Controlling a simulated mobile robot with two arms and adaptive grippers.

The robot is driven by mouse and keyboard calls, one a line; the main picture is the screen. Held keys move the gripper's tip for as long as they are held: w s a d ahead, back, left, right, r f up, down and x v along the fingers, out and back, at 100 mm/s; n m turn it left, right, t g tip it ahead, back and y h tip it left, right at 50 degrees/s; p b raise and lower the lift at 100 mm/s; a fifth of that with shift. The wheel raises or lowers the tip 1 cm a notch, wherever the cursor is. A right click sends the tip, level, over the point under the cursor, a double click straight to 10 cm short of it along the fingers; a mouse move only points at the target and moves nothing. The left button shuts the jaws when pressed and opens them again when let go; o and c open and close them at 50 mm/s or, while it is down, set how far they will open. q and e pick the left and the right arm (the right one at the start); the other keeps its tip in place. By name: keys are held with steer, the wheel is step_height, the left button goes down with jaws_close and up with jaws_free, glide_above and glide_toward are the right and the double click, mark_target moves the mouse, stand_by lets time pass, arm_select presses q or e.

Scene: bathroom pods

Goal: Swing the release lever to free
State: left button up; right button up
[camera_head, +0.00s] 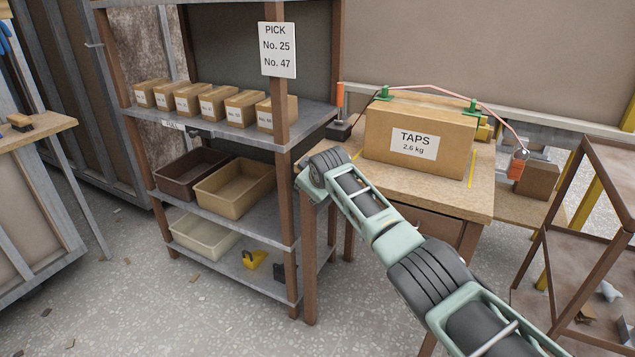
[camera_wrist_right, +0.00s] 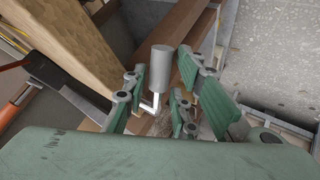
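In the right wrist view a grey cylindrical knob on a bent white rod (camera_wrist_right: 158,62) shows ahead of my right gripper (camera_wrist_right: 157,92). The gripper is open, its green fingers spread to either side of the rod, with no clear contact. I cannot tell for sure whether this is the release lever. In the head view an upright orange handle (camera_head: 340,95) stands on a dark base at the bench's back left corner. My right arm reaches to the bench's left end, and its fingers are hidden there. My left gripper is not in view.
The workbench (camera_head: 455,200) bears a TAPS box (camera_head: 415,140) with a pink cable over it and an orange grip (camera_head: 516,165) hanging at the right. A shelf rack (camera_head: 290,225) with boxes and bins stands close at left. A brown frame (camera_head: 590,225) stands at right.

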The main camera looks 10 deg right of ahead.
steer(key=v, duration=1)
steer(key=shift+s, duration=0.35)
steer(key=shift+r, duration=0.1)
